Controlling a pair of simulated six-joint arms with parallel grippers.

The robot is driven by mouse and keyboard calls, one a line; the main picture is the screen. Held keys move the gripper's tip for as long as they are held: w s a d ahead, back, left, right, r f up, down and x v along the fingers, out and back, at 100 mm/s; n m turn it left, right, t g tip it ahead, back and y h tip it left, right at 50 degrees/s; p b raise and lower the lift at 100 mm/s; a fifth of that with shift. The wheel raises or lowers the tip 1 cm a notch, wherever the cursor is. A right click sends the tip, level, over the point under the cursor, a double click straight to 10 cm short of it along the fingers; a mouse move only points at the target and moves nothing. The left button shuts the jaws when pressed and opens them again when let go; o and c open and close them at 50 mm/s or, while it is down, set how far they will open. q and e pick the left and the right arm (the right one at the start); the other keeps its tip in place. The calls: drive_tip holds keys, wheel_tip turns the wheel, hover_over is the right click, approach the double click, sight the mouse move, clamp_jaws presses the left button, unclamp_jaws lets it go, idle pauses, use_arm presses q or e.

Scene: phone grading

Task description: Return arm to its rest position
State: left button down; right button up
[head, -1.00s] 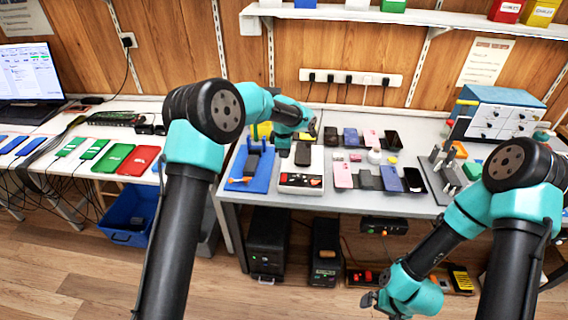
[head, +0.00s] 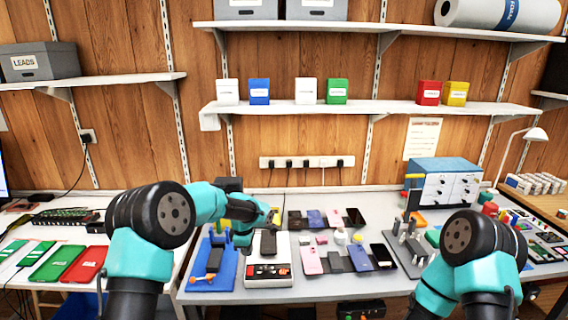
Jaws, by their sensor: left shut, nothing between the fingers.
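My left arm (head: 215,205) reaches over the bench from the left, and its gripper (head: 242,240) hangs low, shut and empty. It is between the blue stand (head: 222,282) and the white test unit (head: 283,284), just left of a dark phone (head: 268,243) at the unit's back. The fingertips are small and partly hidden by the wrist. My right arm (head: 470,240) is folded at the lower right, and its gripper is out of the picture.
Several phones lie mid-bench, among them a pink one (head: 311,261) and a blue one (head: 382,256). A grey rack (head: 405,262) stands right of them, before a blue-topped instrument (head: 445,185). Green and red phones lie on the left table. Small boxes stand on the shelf above.

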use_arm(q)
drive_tip(key=s+a+f+m+h, duration=0.2)
drive_tip(key=s+f+m, duration=0.3)
drive_tip(key=s+f, duration=0.55)
drive_tip(key=s+a+f+m, duration=0.2)
drive_tip(key=s+f+m, duration=0.1)
drive_tip(key=s, duration=0.6)
drive_tip(key=s+a+f+m+h, duration=0.1)
drive_tip(key=s+f+m, duration=0.3)
drive_tip(key=s, duration=0.4)
drive_tip(key=s+a+f+m, duration=0.2)
drive_tip(key=s+f, duration=0.4)
drive_tip(key=s, duration=0.3)
drive_tip(key=shift+s+a+m, duration=0.3)
drive_tip(key=shift+m, duration=0.4)
